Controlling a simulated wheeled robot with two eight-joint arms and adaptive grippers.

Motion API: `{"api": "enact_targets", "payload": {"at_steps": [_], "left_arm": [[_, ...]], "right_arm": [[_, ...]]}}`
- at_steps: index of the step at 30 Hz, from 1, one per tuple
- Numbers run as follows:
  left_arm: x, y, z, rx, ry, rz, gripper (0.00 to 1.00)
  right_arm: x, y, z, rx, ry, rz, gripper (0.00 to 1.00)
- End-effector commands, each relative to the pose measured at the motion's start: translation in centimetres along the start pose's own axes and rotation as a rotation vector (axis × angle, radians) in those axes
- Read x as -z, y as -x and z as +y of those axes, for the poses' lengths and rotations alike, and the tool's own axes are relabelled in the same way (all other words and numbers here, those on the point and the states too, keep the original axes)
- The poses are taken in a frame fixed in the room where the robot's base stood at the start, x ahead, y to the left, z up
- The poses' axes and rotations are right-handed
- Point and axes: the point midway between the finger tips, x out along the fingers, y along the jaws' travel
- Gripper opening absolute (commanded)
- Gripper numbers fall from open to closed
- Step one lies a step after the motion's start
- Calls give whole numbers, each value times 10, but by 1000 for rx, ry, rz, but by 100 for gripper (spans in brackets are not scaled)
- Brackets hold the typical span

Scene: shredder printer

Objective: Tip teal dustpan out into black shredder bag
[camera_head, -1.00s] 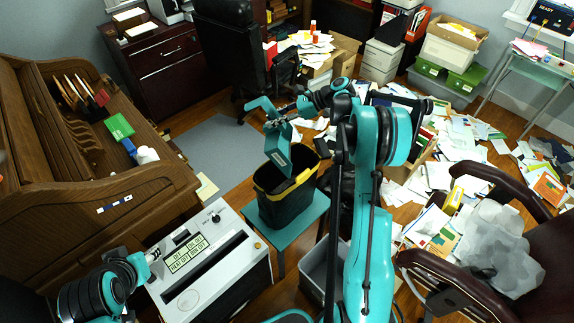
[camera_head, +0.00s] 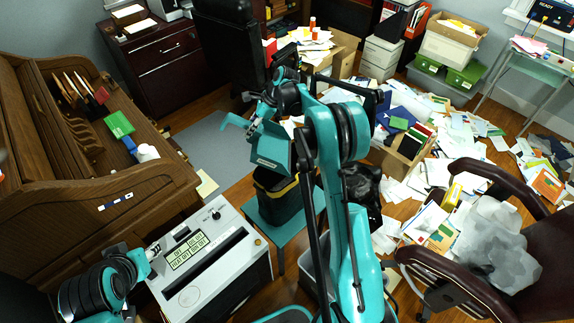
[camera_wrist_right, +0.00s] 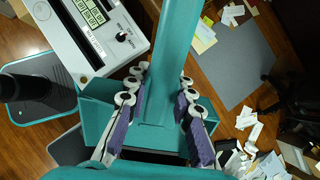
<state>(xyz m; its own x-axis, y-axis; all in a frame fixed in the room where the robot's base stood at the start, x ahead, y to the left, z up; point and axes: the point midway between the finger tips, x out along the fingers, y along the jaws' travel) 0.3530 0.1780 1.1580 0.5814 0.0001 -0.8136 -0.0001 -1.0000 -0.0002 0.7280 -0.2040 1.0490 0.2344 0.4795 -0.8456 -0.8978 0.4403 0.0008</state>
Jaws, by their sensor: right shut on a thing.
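The teal dustpan (camera_head: 270,148) is held above the black bag (camera_head: 280,207), with its pan over the bag's far left part. The bag has a yellow rim, and most of its opening is hidden behind the dustpan. My right gripper (camera_wrist_right: 163,108) is shut on the dustpan, its purple-padded fingers on either side of the teal handle (camera_wrist_right: 165,80). I cannot see whether anything lies in the pan. My left gripper (camera_head: 150,256) is at the lower left, beside the shredder; its fingers are too small to judge.
The bag stands on a small teal table (camera_head: 300,235). The light grey shredder (camera_head: 208,268) is to its left. A roll-top desk (camera_head: 110,205) stands at far left. A maroon chair (camera_head: 470,262) and scattered papers (camera_head: 465,155) fill the right side.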

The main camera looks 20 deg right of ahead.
Motion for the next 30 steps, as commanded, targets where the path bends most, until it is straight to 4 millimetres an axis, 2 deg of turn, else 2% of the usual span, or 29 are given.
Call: {"api": "enact_targets", "payload": {"at_steps": [9,14,20,30], "left_arm": [[-1,-1,0,0,0,0,40],[-1,-1,0,0,0,0,40],[-2,-3,0,0,0,0,40],[-10,-14,0,0,0,0,40]], "right_arm": [[-16,-32,0,-2,3,155,0],[-21,-43,0,-2,2,217,0],[-22,-49,0,-1,2,248,0],[-17,-85,0,-1,4,404,0]]}}
